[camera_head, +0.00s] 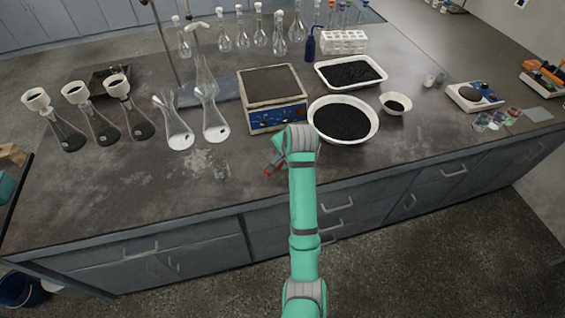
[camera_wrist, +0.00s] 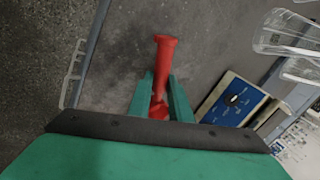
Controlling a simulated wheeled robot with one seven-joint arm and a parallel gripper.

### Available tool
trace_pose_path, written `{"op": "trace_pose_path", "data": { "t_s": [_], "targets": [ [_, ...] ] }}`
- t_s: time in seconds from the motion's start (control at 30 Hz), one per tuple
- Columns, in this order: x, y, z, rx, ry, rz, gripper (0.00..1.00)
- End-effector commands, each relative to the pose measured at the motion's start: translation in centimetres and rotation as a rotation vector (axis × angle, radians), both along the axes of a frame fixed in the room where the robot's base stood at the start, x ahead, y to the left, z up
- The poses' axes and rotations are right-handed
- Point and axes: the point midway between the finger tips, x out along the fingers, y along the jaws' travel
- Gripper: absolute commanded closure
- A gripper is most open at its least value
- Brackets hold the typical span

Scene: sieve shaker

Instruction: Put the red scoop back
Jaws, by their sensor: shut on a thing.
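The red scoop (camera_wrist: 165,55) is between the two green fingers of my gripper (camera_wrist: 163,90) in the wrist view. My gripper is shut on it, with the narrow red part sticking out past the fingertips. In the head view only a small red bit of the scoop (camera_head: 267,172) shows, left of my gripper (camera_head: 275,162), over the front part of the bench. My wrist hides the rest. I cannot tell whether the scoop touches the bench top. A wide white bowl of black grains (camera_head: 372,127) stands to the right of my wrist.
A blue-fronted device (camera_head: 264,119) stands just behind my gripper. Glass flasks (camera_head: 180,134) stand to the left. A white tray of black grains (camera_head: 379,71), a small bowl (camera_head: 396,112) and a scale (camera_head: 461,98) are on the right.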

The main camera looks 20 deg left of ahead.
Motion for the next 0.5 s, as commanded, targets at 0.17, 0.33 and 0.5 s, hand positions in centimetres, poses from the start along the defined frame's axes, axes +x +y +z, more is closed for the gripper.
{"op": "trace_pose_path", "data": {
  "t_s": [0.17, 0.33, 0.5],
  "targets": [
    [-0.01, 0.0, -0.36, 0.0, 0.0, 0.0, 1.0],
    [-0.02, 0.0, -0.51, 0.0, 0.001, 0.0, 1.0],
    [-0.02, 0.01, -0.95, 0.001, 0.001, 0.0, 1.0]
  ]
}}
